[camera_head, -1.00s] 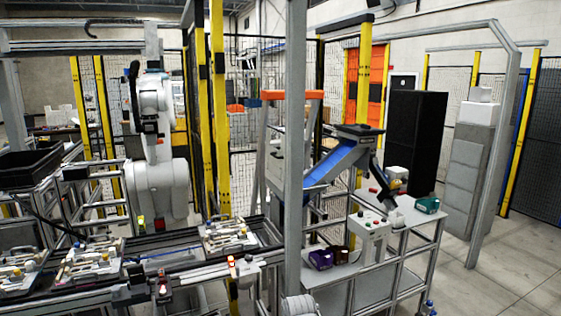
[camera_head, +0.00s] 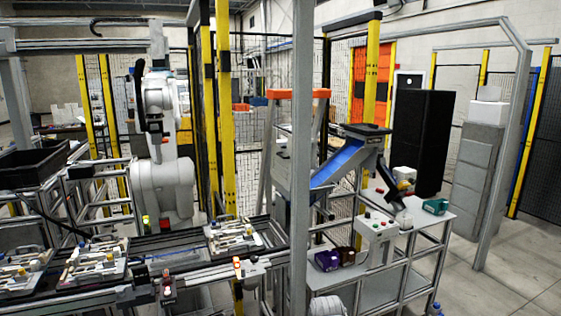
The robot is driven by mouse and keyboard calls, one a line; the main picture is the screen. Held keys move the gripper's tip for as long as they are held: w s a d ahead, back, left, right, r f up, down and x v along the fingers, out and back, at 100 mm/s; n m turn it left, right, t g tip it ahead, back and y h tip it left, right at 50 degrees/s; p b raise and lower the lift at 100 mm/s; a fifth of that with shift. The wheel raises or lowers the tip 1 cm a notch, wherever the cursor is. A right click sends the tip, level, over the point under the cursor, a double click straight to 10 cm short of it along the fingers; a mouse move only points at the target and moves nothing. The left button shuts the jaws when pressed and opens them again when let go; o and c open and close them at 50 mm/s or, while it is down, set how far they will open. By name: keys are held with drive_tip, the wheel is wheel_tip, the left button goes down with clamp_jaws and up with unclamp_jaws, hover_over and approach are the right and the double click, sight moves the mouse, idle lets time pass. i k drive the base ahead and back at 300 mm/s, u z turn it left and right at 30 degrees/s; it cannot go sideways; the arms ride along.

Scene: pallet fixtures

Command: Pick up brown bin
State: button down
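A small dark brown bin (camera_head: 347,255) sits on the lower left part of the grey workbench (camera_head: 345,282), right of centre in the head view. It is right beside a purple bin (camera_head: 326,261), on that bin's right. The brown bin is small in the picture, and I cannot tell what is inside it. My gripper is not in view.
A control box with buttons (camera_head: 377,232) stands right of the brown bin. A teal bin (camera_head: 436,206) lies farther right on the bench. A grey post (camera_head: 300,160) rises left of the bins. A conveyor with loaded pallet fixtures (camera_head: 232,236) runs at left. Floor is clear at right.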

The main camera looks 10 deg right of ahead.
sight(347, 254)
drive_tip(key=z, duration=0.05)
drive_tip(key=i, duration=1)
drive_tip(key=u, duration=0.05)
